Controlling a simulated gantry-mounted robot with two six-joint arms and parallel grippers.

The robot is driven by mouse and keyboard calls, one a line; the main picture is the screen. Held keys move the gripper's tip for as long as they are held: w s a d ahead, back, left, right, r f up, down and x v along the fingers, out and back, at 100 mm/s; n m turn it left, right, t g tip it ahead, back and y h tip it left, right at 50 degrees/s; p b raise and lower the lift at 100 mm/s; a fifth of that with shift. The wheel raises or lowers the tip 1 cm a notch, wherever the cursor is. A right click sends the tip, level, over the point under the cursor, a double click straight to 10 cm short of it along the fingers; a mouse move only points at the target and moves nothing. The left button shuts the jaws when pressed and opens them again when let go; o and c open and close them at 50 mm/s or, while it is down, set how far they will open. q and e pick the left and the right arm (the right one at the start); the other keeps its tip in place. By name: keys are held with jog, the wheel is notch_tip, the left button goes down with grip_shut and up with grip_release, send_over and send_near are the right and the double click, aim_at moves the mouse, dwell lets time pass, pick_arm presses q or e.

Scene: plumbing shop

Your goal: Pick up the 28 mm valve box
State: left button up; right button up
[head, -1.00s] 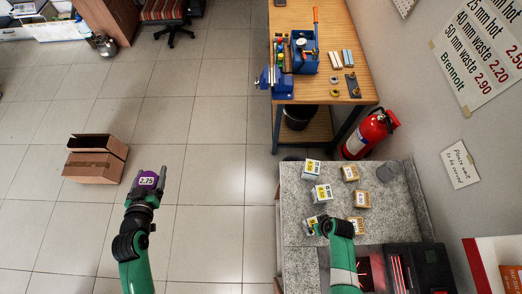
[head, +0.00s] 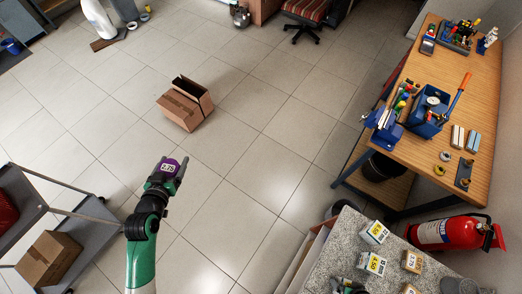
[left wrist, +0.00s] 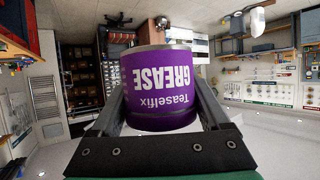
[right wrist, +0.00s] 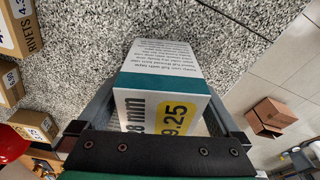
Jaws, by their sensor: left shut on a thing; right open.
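A white and teal valve box (right wrist: 160,105) lies between the fingers of my right gripper (right wrist: 165,108) in the right wrist view. In the head view my right gripper (head: 348,286) is only partly in the picture at the bottom edge, and I cannot make out that box there. My left gripper (head: 168,172) is shut on a purple grease tin (left wrist: 160,88), held over the floor.
A fire extinguisher (head: 445,232) and workbench (head: 475,90) are beyond. An open carton (head: 185,103) stands on clear floor; a trolley (head: 85,225) is at left.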

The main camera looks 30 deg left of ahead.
jog(key=shift+c, duration=0.2)
grip_shut()
dwell(0.4)
